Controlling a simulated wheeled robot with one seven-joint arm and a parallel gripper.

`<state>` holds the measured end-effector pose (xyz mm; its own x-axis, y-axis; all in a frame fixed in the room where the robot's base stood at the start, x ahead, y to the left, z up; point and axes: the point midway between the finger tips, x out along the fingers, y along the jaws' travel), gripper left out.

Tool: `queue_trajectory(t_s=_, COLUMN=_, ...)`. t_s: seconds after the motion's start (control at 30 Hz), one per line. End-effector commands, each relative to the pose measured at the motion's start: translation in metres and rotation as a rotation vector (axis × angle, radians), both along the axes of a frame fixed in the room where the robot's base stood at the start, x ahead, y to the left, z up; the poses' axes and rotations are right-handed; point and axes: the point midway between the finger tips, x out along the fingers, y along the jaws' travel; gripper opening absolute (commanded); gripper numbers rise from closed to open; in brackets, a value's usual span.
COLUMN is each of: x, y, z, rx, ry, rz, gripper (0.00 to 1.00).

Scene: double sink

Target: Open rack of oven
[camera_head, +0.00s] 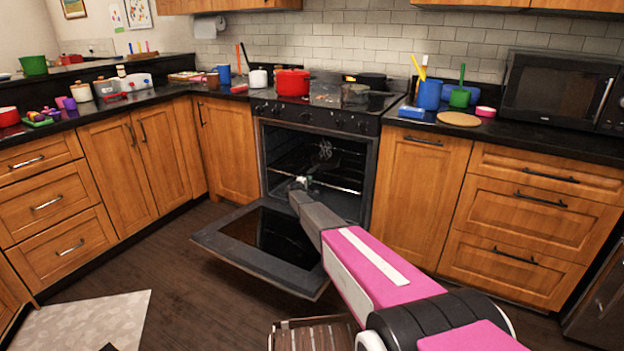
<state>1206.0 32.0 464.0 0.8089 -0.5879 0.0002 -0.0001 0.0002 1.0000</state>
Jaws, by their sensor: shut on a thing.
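The oven (310,122) stands under the stovetop, with its door (215,240) swung down and open toward me. Inside, a thin metal rack (340,188) spans the cavity, its bright front bar near the oven mouth. My gripper (301,182) is at the left part of this front bar, shut on the rack. My arm reaches in over the open door from the lower right and covers part of the door. The fingertips are small and dark here, so the exact contact is hard to see.
Wooden cabinets (420,190) flank the oven on both sides. A red pot (292,82) sits on the stovetop. A slatted wooden stool (312,335) stands on the floor below my arm. The dark floor (170,260) left of the door is clear.

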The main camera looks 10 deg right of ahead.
Motion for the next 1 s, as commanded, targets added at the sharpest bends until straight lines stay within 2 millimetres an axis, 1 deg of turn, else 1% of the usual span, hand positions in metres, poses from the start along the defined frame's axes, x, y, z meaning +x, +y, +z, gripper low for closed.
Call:
queue_trajectory(t_s=0.03, x=-0.016, y=0.009, z=0.001, rx=0.0, ry=0.001, rz=0.002, gripper=0.0)
queue_trajectory(t_s=0.2, x=-0.054, y=0.037, z=0.001, rx=0.0, ry=0.002, rz=0.003, gripper=0.0)
queue_trajectory(t_s=0.5, x=-0.114, y=0.082, z=0.001, rx=0.001, ry=0.001, rz=0.003, gripper=0.0)
queue_trajectory(t_s=0.6, x=-0.13, y=0.093, z=0.0, rx=0.0, ry=0.001, rz=0.002, gripper=0.0)
queue_trajectory(t_s=0.73, x=-0.145, y=0.105, z=0.0, rx=0.0, ry=0.002, rz=0.003, gripper=0.0)
queue_trajectory(t_s=0.9, x=-0.156, y=0.113, z=-0.001, rx=0.001, ry=0.002, rz=0.001, gripper=0.0)
queue_trajectory(t_s=1.0, x=-0.159, y=0.116, z=-0.001, rx=0.001, ry=0.002, rz=0.001, gripper=0.0)
